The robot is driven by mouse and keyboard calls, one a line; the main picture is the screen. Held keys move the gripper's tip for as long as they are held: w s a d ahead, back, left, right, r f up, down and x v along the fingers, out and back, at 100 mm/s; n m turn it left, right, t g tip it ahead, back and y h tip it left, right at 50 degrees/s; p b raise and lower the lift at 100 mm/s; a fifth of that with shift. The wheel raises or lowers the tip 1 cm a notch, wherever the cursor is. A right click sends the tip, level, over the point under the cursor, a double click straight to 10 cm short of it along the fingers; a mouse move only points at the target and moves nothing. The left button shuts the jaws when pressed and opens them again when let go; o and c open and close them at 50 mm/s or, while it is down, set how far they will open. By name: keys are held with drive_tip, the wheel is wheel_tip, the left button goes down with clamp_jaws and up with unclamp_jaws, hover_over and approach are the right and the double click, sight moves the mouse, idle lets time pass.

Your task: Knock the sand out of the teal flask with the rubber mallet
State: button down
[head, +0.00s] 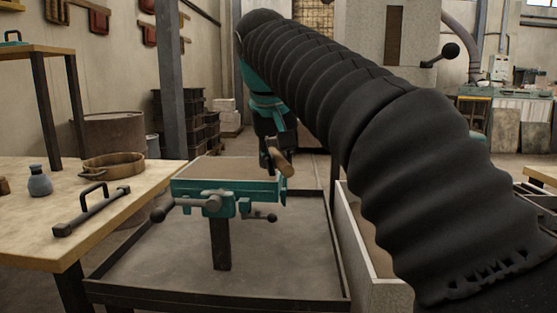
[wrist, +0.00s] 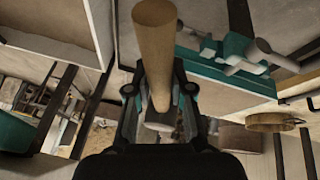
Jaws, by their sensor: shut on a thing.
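The teal flask (head: 187,191) sits level on a dark post, packed with brown sand almost to its rim. Clamp handles stick out from its front. Part of the teal flask (wrist: 225,76) also shows at the upper right in the wrist view. My gripper (head: 268,155) is above the flask's right back corner in the head view. It is shut on a wooden piece (head: 282,162), seemingly the mallet's handle. In the wrist view the wooden piece (wrist: 154,45) runs between the fingers (wrist: 161,100) and has a pale grey lower end. I cannot make out a rubber head.
A dark-rimmed tray (head: 130,293) lies under the flask. A pale-walled bin (head: 352,235) stands to its right. The wooden table (head: 120,205) at left holds a round sieve (head: 113,168), a grey-blue bottle (head: 39,182) and a black handled bar (head: 90,212). My arm hides much of the right.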

drive_tip(key=shift+r, duration=0.1)
drive_tip(key=shift+s, duration=0.15)
idle(0.3)
drive_tip(key=shift+p, duration=0.95)
idle(0.5)
idle(0.4)
